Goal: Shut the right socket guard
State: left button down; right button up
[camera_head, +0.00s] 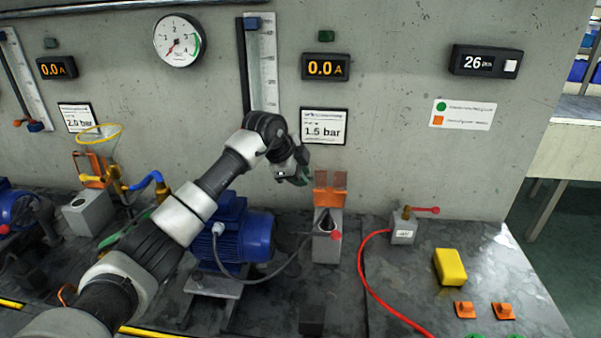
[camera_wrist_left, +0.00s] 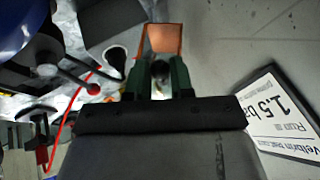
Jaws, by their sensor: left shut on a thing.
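The right socket guard (camera_head: 330,188) is an orange flap standing raised at the top of a grey socket box (camera_head: 327,248), with the box's dark opening showing below it. In the left wrist view the orange guard (camera_wrist_left: 162,38) lies just beyond my fingertips. My left gripper (camera_head: 299,178) is in front of the wall, just left of the guard and apparently apart from it. In the wrist view my left gripper (camera_wrist_left: 160,68) is shut on a small dark round thing; what it is cannot be told. My right gripper is not in view.
A blue motor (camera_head: 243,236) stands below my left arm, with a grey cable running to the socket box. A red hose (camera_head: 365,280), a grey block with a red lever (camera_head: 404,230) and a yellow block (camera_head: 450,267) are to the right. The bench between them is clear.

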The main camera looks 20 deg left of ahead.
pick_arm(q)
jog(key=s+t+b, duration=0.1)
jog(key=s+f+t+b, duration=0.1)
jog(key=b, duration=0.1)
jog(key=s+m+t+b, duration=0.1)
jog(key=b, duration=0.1)
jog(key=shift+s+d+f+t, duration=0.3)
jog(key=shift+s+d+f, duration=0.05)
jog(key=shift+s, duration=0.05)
jog(key=c, duration=1)
grip_release()
jog(key=b+v, duration=0.1)
jog(key=v, duration=1)
jog(key=shift+d, duration=0.2)
